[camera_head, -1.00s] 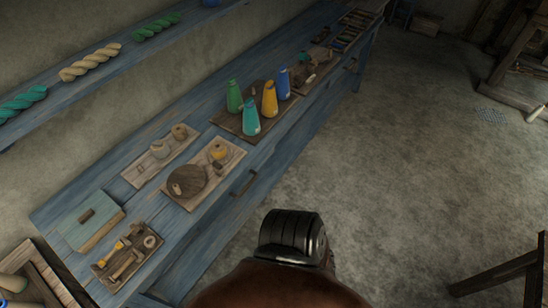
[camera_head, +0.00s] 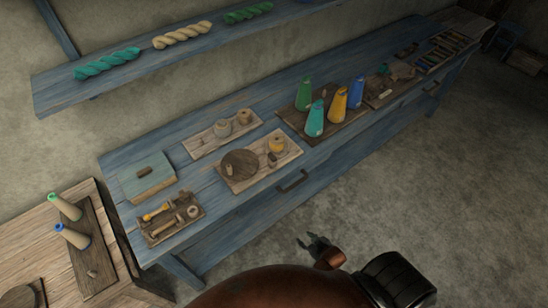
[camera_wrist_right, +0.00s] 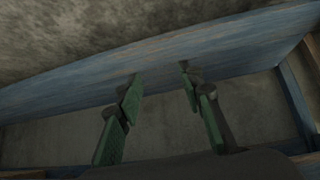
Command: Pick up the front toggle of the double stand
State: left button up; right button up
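A small wooden peg (camera_head: 92,273) at the board's near end may be the front toggle. My right gripper (camera_head: 307,241) is small and dark in the head view, low in front of the bench and far right of that board. In the right wrist view its two green-padded fingers (camera_wrist_right: 158,72) are apart with nothing between them. My left gripper is not in view.
A long blue bench (camera_head: 160,142) holds boards with spools, a tool tray (camera_head: 170,233), a teal box (camera_head: 147,182) and several coloured cones. A shelf (camera_head: 110,85) with yarn hanks is above. A wooden table (camera_head: 30,225) stands at the left.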

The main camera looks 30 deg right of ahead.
jog(key=w+r+t, duration=0.2)
jog(key=w+r, duration=0.3)
jog(key=r, duration=0.4)
jog(key=w+r+t, duration=0.2)
jog(key=w+r, duration=0.4)
jog(key=r, duration=0.2)
jog(key=t+y, duration=0.2)
jog(key=t, duration=0.2)
send_near(274, 158)
jog(key=w, duration=0.2)
jog(key=shift+n, duration=0.3)
jog(key=w, duration=0.4)
jog(key=w+a+f, duration=0.1)
jog(key=w, duration=0.1)
jog(key=shift+w, duration=0.35)
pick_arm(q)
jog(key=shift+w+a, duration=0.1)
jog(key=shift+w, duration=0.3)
pick_arm(e)
jog(key=shift+d, duration=0.1)
jog(key=c, duration=0.9)
jog(key=shift+r, duration=0.1)
